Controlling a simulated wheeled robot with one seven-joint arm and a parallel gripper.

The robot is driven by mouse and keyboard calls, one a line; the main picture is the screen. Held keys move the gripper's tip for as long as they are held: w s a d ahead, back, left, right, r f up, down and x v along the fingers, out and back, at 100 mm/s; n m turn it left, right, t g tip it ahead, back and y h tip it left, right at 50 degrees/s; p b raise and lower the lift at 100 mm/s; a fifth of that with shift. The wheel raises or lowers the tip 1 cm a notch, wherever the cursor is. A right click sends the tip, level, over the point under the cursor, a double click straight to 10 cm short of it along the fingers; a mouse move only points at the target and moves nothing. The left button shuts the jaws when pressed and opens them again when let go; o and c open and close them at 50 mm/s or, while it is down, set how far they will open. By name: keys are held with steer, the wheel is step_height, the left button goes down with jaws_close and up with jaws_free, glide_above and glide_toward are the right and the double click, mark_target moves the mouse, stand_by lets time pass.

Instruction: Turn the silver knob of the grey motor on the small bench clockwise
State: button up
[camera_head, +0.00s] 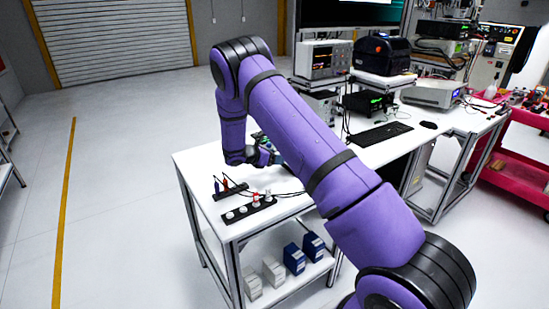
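The small white bench (198,171) stands in the middle of the view. My purple arm reaches across from the lower right, and its wrist hangs low over the back of the bench top. My gripper (272,158) is small, dark and partly covered by my own arm links. I cannot tell whether its fingers are open or shut. Small dark and teal parts show around the gripper, but I cannot make out the grey motor or its silver knob among them. I cannot tell whether the gripper touches anything.
Two dark strips lie on the bench front: one with blue and orange upright pieces (229,190), one with white round pieces (249,209). Cables run behind them. Blue boxes (294,259) and grey boxes stand on the lower shelf. A workbench with a keyboard (380,134) adjoins at right.

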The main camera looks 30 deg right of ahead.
steer(key=c, duration=0.8)
steer(key=shift+a, duration=0.1)
steer(key=shift+s+m+t, duration=0.1)
steer(key=shift+m+t, duration=1.5)
steer(key=shift+m, duration=0.4)
steer(key=o, duration=0.9)
